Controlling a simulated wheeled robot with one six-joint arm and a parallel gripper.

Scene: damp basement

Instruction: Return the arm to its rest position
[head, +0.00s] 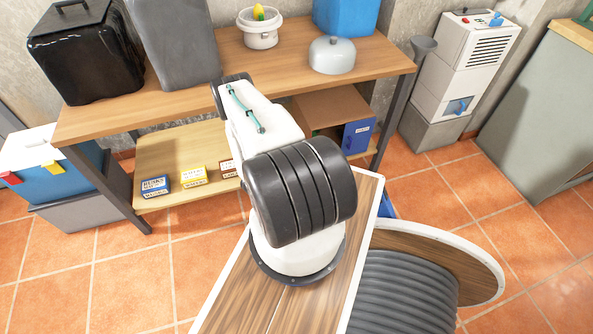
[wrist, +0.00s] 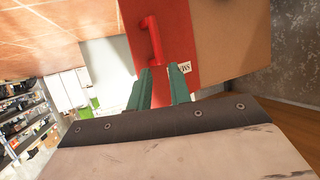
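My arm rises from its wooden-topped base in the head view and reaches toward the workbench; my gripper is hidden there behind the arm. Just beyond the fingertips is a red panel (wrist: 195,45) with a red handle (wrist: 151,40) and a partly hidden white label. The left fingertip looks close to the handle's end; I cannot tell whether they touch.
The wooden workbench (head: 290,82) carries a black bin (head: 85,55), a grey container, a white pot (head: 260,32), a grey dome (head: 332,55) and a blue bin. Its lower shelf (head: 170,150) holds small boxes and a blue-fronted unit (head: 358,135). A cable reel (head: 470,265) stands right.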

